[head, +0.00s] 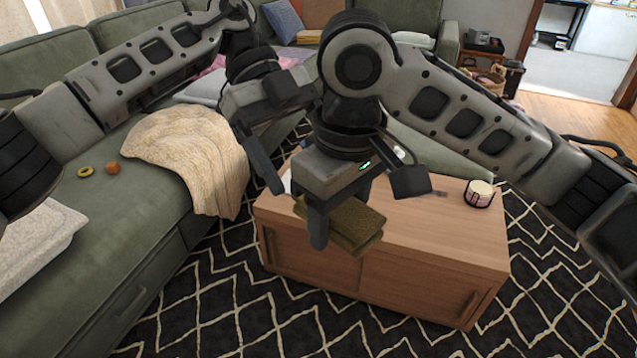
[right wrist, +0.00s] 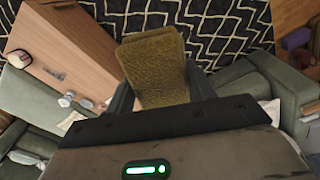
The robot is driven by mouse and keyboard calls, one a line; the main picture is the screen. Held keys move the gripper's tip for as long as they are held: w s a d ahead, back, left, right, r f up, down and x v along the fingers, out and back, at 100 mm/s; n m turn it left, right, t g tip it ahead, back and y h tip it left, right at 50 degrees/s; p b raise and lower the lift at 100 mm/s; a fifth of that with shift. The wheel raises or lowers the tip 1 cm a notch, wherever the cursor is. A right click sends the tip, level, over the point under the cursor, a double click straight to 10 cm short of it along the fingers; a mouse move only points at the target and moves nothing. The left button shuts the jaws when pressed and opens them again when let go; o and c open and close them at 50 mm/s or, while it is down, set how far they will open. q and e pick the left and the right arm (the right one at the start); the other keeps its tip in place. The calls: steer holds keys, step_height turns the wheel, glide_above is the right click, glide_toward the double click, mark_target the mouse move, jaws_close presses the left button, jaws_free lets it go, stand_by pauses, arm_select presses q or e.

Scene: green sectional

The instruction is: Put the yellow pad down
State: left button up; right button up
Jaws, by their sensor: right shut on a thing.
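The yellow pad (head: 352,226) is olive-yellow and looks like a thick folded slab. My right gripper (head: 322,222) is shut on it and holds it over the front edge of the wooden coffee table (head: 430,225). In the right wrist view the pad (right wrist: 158,68) sits between the two fingers of the right gripper (right wrist: 160,88), with the rug and table behind it. I cannot tell whether the pad touches the table. My left gripper (head: 268,170) hangs just left of the right one, above the gap between sofa and table. One of its fingers shows clearly; its opening is hidden.
A jar-like candle (head: 479,193) stands at the table's right end. The green sofa (head: 95,210) with a beige blanket (head: 190,150) and two small round items lies left. A patterned rug (head: 240,310) covers the floor. The table's right half is mostly clear.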

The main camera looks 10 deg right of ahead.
arm_select(q)
steer(key=shift+x, duration=2.55)
steer(key=c, duration=1)
steer(key=shift+d, duration=0.1)
steer(key=shift+c, duration=0.3)
arm_select(e)
steer(key=o, duration=1.1)
steer(key=shift+a, duration=0.1)
